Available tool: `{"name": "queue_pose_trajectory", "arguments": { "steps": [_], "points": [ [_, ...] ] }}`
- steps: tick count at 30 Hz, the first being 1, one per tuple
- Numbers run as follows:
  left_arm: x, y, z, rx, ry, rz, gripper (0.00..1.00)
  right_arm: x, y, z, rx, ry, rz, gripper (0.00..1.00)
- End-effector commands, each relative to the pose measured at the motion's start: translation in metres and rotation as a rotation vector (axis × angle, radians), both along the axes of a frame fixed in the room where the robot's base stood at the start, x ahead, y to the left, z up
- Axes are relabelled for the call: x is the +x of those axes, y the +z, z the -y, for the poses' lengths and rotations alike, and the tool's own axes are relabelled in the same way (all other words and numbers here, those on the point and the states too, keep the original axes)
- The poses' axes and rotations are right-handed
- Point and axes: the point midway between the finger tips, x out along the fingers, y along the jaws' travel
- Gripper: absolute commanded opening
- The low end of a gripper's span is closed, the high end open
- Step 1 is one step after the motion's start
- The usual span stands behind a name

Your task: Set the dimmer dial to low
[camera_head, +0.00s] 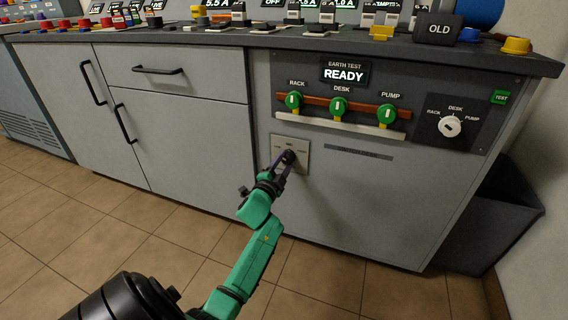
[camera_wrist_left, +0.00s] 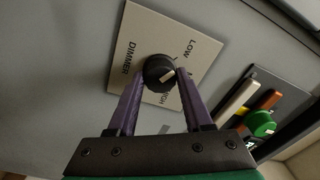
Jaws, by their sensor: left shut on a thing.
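The dimmer dial is a round black knob (camera_wrist_left: 156,70) with a pale pointer mark, on a beige plate (camera_wrist_left: 140,35) lettered DIMMER, LOW and HIGH. In the wrist view the mark points right, between LOW and HIGH; its exact setting is hard to tell. The purple fingers of my left gripper (camera_wrist_left: 157,82) are closed on the knob's two sides and partly cover the HIGH lettering. In the head view, the plate (camera_head: 303,148) is on the cabinet front, and my left gripper (camera_head: 284,164) reaches it from below. My right gripper is not in view.
Above the plate are green RACK, DESK and PUMP knobs (camera_head: 338,106) under a READY display (camera_head: 344,74). A white selector (camera_head: 450,127) and green TEST button (camera_head: 501,97) are further right. A grey bin (camera_head: 492,225) stands right of the cabinet. The floor in front shows clear tiles.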

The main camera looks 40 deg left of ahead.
Motion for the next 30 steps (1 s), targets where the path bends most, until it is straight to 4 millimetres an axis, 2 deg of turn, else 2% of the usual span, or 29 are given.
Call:
{"name": "queue_pose_trajectory", "arguments": {
  "steps": [1,3,12,16,20,27,30],
  "points": [
    [0.000,-0.002,0.001,-0.004,-0.001,-0.002,0.54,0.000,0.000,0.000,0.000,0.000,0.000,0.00],
    [0.000,-0.002,0.001,-0.004,-0.001,-0.002,0.81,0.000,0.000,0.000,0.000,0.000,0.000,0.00],
    [0.000,-0.001,0.000,-0.001,0.000,-0.001,0.81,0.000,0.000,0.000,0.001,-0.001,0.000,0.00],
    [-0.009,-0.001,0.004,-0.003,-0.001,-0.002,0.81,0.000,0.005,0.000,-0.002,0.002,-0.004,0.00],
    [-0.034,0.000,0.011,-0.004,0.001,-0.004,0.81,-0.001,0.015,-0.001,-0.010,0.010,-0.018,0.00],
    [-0.102,-0.004,0.033,-0.007,0.001,-0.006,0.81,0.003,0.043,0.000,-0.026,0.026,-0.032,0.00],
    [-0.123,-0.005,0.040,-0.005,0.001,-0.005,0.81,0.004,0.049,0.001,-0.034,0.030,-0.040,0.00]
  ]
}}
